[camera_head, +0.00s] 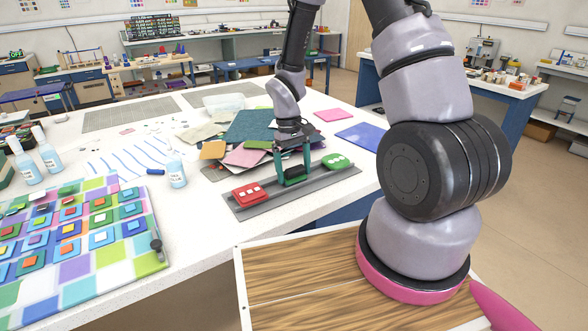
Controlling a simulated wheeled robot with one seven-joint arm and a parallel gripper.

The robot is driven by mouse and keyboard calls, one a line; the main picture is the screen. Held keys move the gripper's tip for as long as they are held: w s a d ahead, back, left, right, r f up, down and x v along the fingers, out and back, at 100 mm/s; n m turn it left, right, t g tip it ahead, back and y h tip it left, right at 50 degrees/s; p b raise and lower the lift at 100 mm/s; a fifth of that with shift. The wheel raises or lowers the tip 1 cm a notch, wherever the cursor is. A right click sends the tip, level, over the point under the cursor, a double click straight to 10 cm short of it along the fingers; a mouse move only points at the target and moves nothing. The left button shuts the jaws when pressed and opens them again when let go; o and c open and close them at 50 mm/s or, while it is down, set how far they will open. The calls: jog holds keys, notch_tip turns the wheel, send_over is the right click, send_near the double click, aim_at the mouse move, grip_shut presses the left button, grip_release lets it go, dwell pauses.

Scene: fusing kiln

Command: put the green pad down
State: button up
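My gripper (293,163) points down over a long grey tray (270,198) on the white table. Its two fingers stand on either side of a small dark green block (294,173) above the middle of the tray. I cannot tell whether the fingers press on this block, or whether it rests on the tray. A bright green pad with pale dots (337,161) lies at the tray's right end, apart from the fingers. A red pad with white squares (249,193) lies at its left end.
Loose coloured sheets (245,130) are piled just behind the tray. A blue sheet (358,135) and a pink sheet (333,115) lie flat to the right. A bottle (176,171) stands to the left, near a colourful tiled panel (90,240). The table edge is close in front.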

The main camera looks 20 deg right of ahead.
jog(key=s+d+r+m+t+y, duration=0.1)
jog(key=d+r+m+t, duration=0.1)
jog(key=r, duration=1.2)
jog(key=s+d+r+m+t, duration=0.1)
jog(key=s+r+t, duration=0.1)
jog(key=r, duration=1.1)
jog(key=s+d+r+m+t+y, duration=0.1)
jog(key=s+r+m+t, duration=0.3)
jog(key=s+r, duration=0.6)
jog(key=shift+s+d+r+m+t+y, duration=0.35)
jog(key=shift+s+d+t, duration=0.25)
jog(key=shift+s+d, duration=0.25)
jog(key=shift+w, duration=0.1)
